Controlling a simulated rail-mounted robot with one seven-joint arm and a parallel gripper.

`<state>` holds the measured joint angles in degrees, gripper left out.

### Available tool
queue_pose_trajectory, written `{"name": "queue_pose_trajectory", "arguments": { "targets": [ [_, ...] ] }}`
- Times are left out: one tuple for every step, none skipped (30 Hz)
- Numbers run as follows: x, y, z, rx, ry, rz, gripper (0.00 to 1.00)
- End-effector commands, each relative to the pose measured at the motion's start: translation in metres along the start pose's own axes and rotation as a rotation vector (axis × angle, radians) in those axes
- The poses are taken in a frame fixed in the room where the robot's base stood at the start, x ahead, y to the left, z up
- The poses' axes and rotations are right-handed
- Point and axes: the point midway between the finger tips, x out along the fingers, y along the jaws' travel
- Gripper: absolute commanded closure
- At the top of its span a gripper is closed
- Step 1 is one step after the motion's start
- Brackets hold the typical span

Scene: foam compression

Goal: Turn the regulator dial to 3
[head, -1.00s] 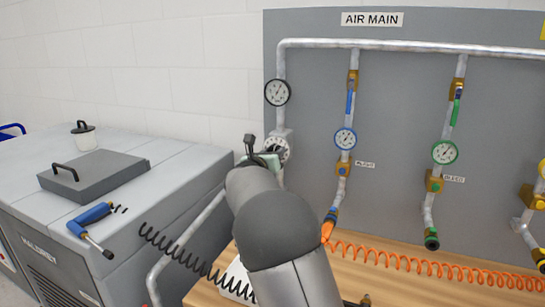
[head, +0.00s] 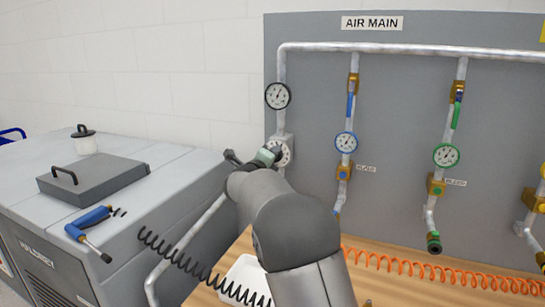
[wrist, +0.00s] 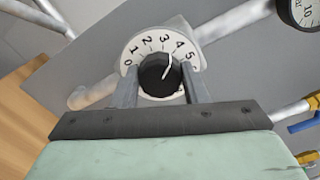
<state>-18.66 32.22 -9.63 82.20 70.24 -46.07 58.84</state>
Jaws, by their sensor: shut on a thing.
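The regulator dial (wrist: 134,52) has a white face with numbers 0 to 5 and a black knob (wrist: 157,76) at its middle. The white pointer line on the knob points up, between 3 and 4. My gripper (wrist: 158,88) is shut on the knob, with one finger on each side of it. In the head view the dial's white face (head: 287,152) shows at the lower left of the grey panel, partly hidden by my gripper (head: 275,153).
A black-rimmed gauge (head: 277,95) sits above the dial. Blue (head: 346,142) and green (head: 446,155) gauges hang further right. A grey machine (head: 110,200) stands left, with a coiled black hose (head: 190,268) before it. An orange hose (head: 430,270) crosses the bench.

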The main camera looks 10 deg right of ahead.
Motion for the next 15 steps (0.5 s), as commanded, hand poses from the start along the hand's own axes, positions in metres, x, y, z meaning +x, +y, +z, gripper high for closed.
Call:
{"name": "queue_pose_trajectory", "arguments": {
  "targets": [
    [-0.0004,-0.0001,0.0009,-0.038,-0.001,0.002,0.82],
    [-0.0004,0.0,0.0009,-0.061,-0.001,0.002,0.82],
    [-0.0004,0.0,0.0008,-0.091,-0.001,0.002,0.82],
    [-0.0003,0.0001,0.0008,-0.113,-0.001,0.002,0.82],
    [-0.0003,0.0001,0.0007,-0.132,-0.001,0.002,0.82],
    [-0.0003,0.0001,0.0006,-0.158,0.0,0.002,0.82],
    [-0.0002,0.0001,0.0006,-0.176,0.0,0.002,0.82],
    [-0.0002,0.0001,0.0005,-0.193,0.0,0.002,0.82],
    [-0.0002,0.0002,0.0005,-0.214,0.0,0.001,0.82],
    [-0.0002,0.0002,0.0004,-0.228,0.0,0.001,0.82],
    [-0.0002,0.0002,0.0004,-0.241,0.0,0.001,0.82],
    [-0.0002,0.0003,0.0004,-0.257,0.0,0.001,0.82],
    [-0.0002,0.0004,0.0004,-0.267,0.0,0.001,0.82],
    [-0.0002,0.0004,0.0003,-0.277,0.0,0.001,0.82],
    [-0.0002,0.0005,0.0003,-0.289,-0.001,0.001,0.82]
  ]
}}
